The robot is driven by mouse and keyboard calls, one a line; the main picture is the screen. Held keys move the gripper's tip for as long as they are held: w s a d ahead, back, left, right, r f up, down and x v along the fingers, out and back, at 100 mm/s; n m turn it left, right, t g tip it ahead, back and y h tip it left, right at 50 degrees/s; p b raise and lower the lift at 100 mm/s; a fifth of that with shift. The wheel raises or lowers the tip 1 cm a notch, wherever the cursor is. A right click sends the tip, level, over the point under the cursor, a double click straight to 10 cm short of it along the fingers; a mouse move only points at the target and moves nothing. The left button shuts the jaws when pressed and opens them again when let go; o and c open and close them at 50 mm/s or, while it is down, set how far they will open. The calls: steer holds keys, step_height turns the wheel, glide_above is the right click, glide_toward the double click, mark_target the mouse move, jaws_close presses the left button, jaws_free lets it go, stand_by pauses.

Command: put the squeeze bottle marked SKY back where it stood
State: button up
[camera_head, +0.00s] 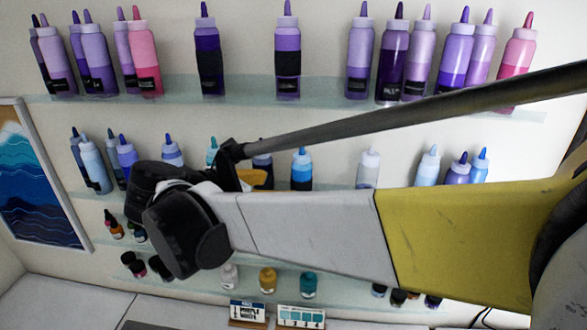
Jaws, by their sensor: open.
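Blue squeeze bottles stand upright on the middle glass shelf (330,189). They include a light blue bottle (427,168), a two-tone blue bottle (301,171), and another light blue bottle (93,167) at the left. I cannot read their labels, so I cannot tell which is marked SKY. My arm reaches from the right across the middle shelf. My gripper (236,168) shows as dark parts in front of that shelf, left of the two-tone bottle. It is open, but its fingertips are not clear. I see no bottle held in it. My arm hides parts of several bottles.
The upper shelf (180,83) holds several purple and pink bottles. Lower shelves hold small jars, including an ochre jar (267,280) and a teal jar (308,284). Small cards (301,316) stand below. A framed wave picture (37,180) hangs at the left.

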steer(key=s+d+f+m+g+y, duration=0.25)
steer(key=s+d+m, duration=0.2)
steer(key=d, duration=0.35)
steer(key=s+d+f+m+g+y, duration=0.1)
steer(key=s+d+f+m+y, duration=0.15)
steer(key=d+m, duration=0.45)
steer(key=s+d+f+m+t+y, duration=0.1)
steer(key=s+d+f+m+y, duration=0.1)
steer(key=s+m, duration=0.3)
steer(key=s+d+f+m+y, duration=0.2)
steer(key=s+f+m, duration=0.2)
steer(key=m, duration=0.5)
steer(key=shift+s+f+t, duration=0.35)
steer(key=shift+s+f, duration=0.05)
steer(key=shift+s, duration=0.45)
